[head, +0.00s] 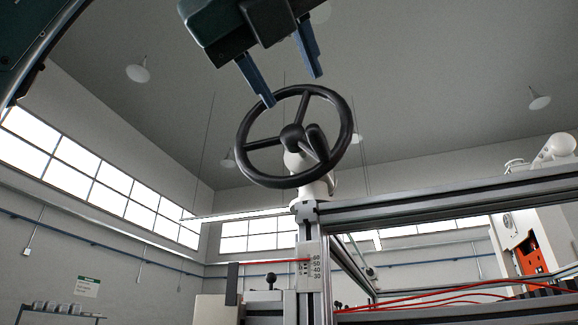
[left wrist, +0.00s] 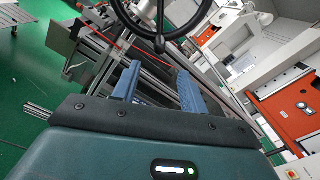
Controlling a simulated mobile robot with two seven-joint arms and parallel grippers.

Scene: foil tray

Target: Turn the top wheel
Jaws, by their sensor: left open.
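The top wheel (head: 248,119) is a black handwheel with spokes and a crank knob. It sits on a white mount (head: 318,188) at the top of an aluminium post. My left gripper (head: 293,89) is open, with its two blue fingers pointing down at the wheel's upper rim. In the head view the left finger's tip overlaps the rim; I cannot tell whether it touches. In the left wrist view the open fingers (left wrist: 158,82) show with nothing between them, and part of the wheel (left wrist: 128,22) is at the top edge. My right gripper is not in view.
An aluminium frame (head: 430,207) runs right from the post, with red cables (head: 440,300) below it. A scale (head: 315,265) is on the post. An orange and white machine (head: 530,257) stands at the right. Space left of the wheel looks clear.

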